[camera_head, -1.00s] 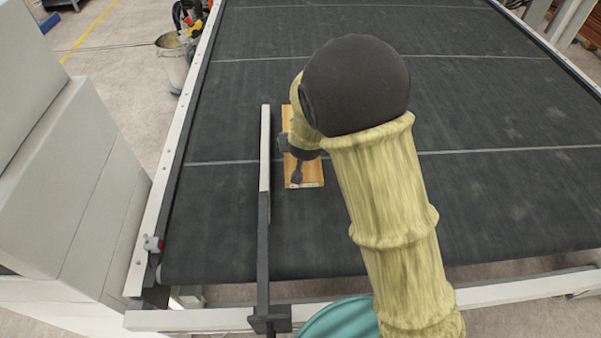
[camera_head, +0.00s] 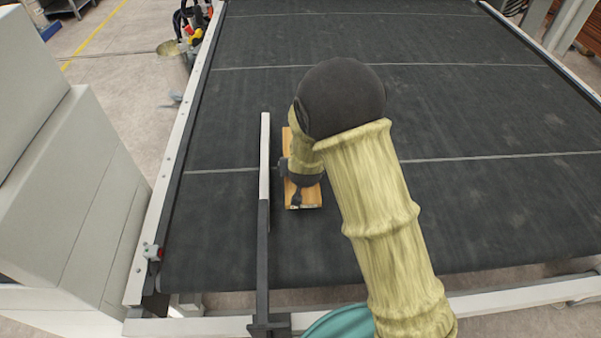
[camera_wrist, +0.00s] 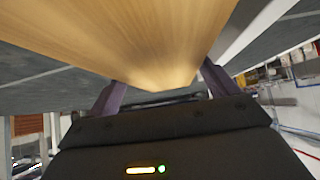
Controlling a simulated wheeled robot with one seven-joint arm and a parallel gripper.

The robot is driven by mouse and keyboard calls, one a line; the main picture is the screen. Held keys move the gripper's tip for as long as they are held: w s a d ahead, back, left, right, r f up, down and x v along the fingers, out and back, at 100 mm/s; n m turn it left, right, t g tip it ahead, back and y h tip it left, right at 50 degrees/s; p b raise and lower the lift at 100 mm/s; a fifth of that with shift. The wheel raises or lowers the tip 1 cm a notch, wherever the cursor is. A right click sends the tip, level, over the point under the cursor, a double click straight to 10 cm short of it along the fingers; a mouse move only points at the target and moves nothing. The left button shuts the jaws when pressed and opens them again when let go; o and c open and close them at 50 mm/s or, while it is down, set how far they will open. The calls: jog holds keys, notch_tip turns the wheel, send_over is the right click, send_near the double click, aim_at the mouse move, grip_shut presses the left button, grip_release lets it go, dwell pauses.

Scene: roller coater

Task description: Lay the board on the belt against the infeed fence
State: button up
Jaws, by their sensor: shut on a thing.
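The wooden board (camera_head: 307,195) is long, narrow and light brown, and sits over the dark belt (camera_head: 235,100) just right of the infeed fence (camera_head: 265,155). Its length runs roughly along the fence, with a narrow dark gap between them in the head view. My gripper (camera_head: 296,180) is at the board, partly hidden by my arm. In the wrist view the board (camera_wrist: 140,35) fills the upper middle, between the two fingers of my gripper (camera_wrist: 163,85), which is shut on it. I cannot tell whether the board touches the belt.
The belt is bare to the right and beyond the board. A grey cabinet (camera_head: 70,190) stands at the left. A bucket (camera_head: 175,70) stands beyond the rail.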

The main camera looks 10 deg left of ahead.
aim_at(303, 191)
jog(key=shift+f+p, duration=0.35)
jog(key=shift+f, duration=1.65)
jog(key=shift+f, duration=0.1)
jog(key=o, duration=1.1)
jog(key=shift+o, duration=0.2)
jog(key=b+v, duration=0.1)
jog(key=v, duration=1.1)
